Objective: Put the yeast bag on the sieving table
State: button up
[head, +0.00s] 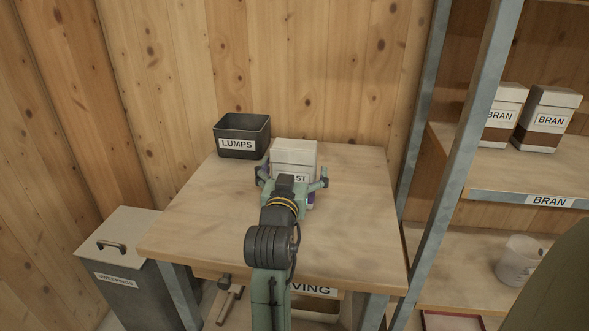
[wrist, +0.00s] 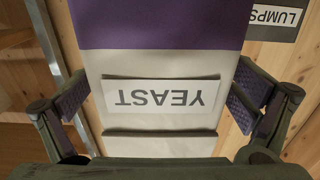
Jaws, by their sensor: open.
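The yeast bag (head: 294,153) is a white block-shaped bag with a purple band, standing upright on the sieving table (head: 355,228) near its back. In the wrist view the bag (wrist: 160,65) fills the middle, its YEAST label upside down. My gripper (head: 292,183) is at the near side of the bag. Its fingers are open, one to the left and one to the right of the bag, with a gap visible on each side in the wrist view (wrist: 165,105). The arm hides the lower front of the bag in the head view.
A black bin labelled LUMPS (head: 242,137) stands just left of the bag at the table's back. A grey lidded bin (head: 125,270) stands left of the table. A shelf with BRAN boxes (head: 548,118) and a metal post (head: 470,150) is on the right. The table's right side is clear.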

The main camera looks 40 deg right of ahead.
jog(key=shift+r, duration=0.3)
jog(key=v, duration=0.3)
jog(key=b+v, duration=0.1)
jog(key=v, duration=0.2)
jog(key=shift+s+a+f, duration=0.1)
jog(key=shift+a+f, duration=0.05)
jog(key=shift+f, duration=0.1)
jog(key=p+v, duration=0.5)
jog(key=p, duration=0.7)
jog(key=shift+s+a+r, duration=0.15)
jog(key=shift+s+a, duration=0.1)
